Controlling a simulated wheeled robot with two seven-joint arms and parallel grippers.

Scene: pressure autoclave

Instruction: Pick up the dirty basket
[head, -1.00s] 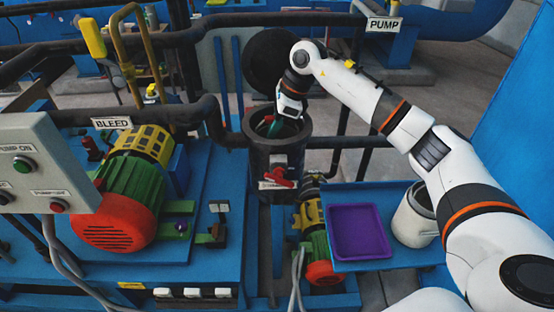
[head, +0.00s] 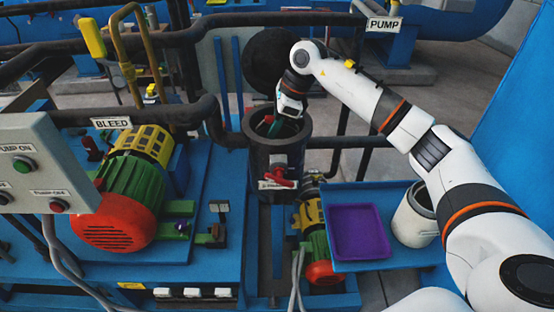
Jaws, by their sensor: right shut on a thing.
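My right gripper (head: 284,124) reaches down into the open mouth of the dark cylindrical vessel (head: 273,165) in the middle of the view. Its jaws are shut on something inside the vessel. A bit of red and green shows beside the fingers at the mouth, but the basket itself is mostly hidden by the gripper and the vessel wall, so I cannot make out its shape. The round black lid (head: 268,60) stands open behind the vessel. My left gripper is not in view.
A blue side table (head: 390,190) at right holds a purple tray (head: 360,231) and a white pot (head: 414,217). A red-handled valve (head: 277,181) sits on the vessel's front. A green and red motor (head: 124,205), pipes and a grey button box (head: 42,165) crowd the left.

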